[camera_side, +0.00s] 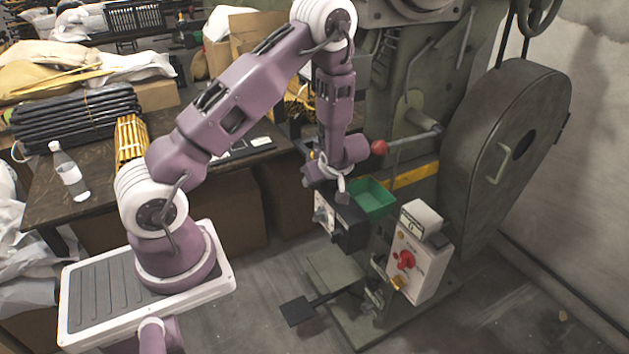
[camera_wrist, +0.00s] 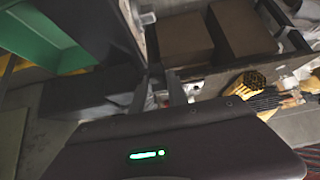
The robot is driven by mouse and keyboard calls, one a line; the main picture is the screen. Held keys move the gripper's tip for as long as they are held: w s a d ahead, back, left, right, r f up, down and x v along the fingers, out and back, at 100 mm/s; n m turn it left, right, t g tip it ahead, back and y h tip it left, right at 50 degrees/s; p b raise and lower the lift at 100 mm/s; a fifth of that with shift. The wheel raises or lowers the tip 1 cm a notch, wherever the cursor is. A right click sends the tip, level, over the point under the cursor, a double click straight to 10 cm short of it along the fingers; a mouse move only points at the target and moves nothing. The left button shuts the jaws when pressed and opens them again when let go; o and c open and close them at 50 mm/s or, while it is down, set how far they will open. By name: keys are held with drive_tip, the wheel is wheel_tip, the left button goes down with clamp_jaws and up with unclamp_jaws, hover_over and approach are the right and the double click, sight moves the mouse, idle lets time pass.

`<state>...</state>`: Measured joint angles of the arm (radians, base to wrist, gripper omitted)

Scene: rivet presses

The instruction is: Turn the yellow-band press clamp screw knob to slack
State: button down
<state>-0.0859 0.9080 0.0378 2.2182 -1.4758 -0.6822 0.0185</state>
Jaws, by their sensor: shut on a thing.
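The green press (camera_side: 405,115) with the yellow band (camera_side: 412,176) stands right of centre in the side view. My gripper (camera_side: 327,180) is at its front left, just above a dark box with dials (camera_side: 341,222). In the wrist view my gripper's two dark fingers (camera_wrist: 158,92) are close together. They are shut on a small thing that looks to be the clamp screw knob. The fingers hide most of it, and its turn position cannot be read.
A green bin (camera_side: 372,197) sits just right of my gripper and also shows in the wrist view (camera_wrist: 42,38). A lever with a red ball (camera_side: 378,147) juts out above it. A control box (camera_side: 412,258) stands lower right. A cluttered bench (camera_side: 95,180) is left.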

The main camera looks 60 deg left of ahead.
drive_tip(key=h, duration=0.4)
drive_tip(key=shift+a+r, duration=0.15)
drive_tip(key=shift+a, duration=0.2)
drive_tip(key=shift+a+h, duration=0.15)
drive_tip(key=shift+h, duration=1.25)
drive_tip(key=c, duration=1.3)
unclamp_jaws()
